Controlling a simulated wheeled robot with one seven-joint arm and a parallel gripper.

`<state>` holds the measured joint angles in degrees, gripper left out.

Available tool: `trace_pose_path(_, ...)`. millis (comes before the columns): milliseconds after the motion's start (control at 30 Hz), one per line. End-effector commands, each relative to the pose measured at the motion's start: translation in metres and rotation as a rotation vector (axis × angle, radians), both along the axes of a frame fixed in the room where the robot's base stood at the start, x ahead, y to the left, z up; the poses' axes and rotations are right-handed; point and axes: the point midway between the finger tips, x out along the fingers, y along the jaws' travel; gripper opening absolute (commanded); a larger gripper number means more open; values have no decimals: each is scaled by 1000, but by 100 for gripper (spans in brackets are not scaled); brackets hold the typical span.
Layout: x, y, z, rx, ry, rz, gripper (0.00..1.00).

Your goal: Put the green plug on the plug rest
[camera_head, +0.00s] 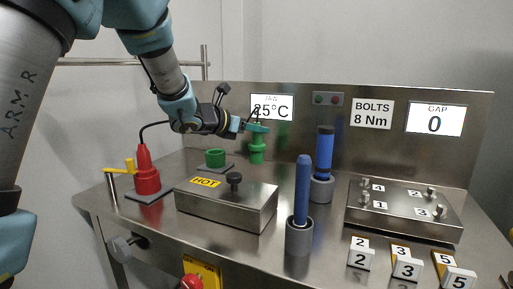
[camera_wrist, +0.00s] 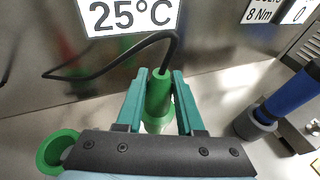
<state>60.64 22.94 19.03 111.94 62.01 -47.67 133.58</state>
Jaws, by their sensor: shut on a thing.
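The green plug (camera_head: 257,152) is upright at the back of the steel bench, with a black cable from its top. My gripper (camera_head: 257,128) is shut on its upper part. In the wrist view the plug (camera_wrist: 158,92) stands between the two teal fingers (camera_wrist: 156,100). Whether its foot touches the bench is hard to tell. A short, open green cup (camera_head: 216,158) on a grey plate stands to its left and looks empty; it may be the plug rest. The cup also shows at the lower left of the wrist view (camera_wrist: 58,150).
A red plug (camera_head: 147,175) stands on a grey plate at left, near a yellow handle (camera_head: 122,166). A steel box marked HOT (camera_head: 226,203) is in front. Blue rods in grey holders (camera_head: 299,235) (camera_head: 321,188) stand to the right. A display panel (camera_head: 390,150) rises behind.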

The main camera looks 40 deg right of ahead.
Motion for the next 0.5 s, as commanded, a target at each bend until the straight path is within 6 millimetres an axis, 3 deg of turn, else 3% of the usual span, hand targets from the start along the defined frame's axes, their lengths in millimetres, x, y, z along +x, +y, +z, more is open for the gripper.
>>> trace_pose_path(300, 0, 0, -36, 1, 2, 1, 0)
trace_pose_path(500, 0, 0, -39, -2, -1, 1, 0)
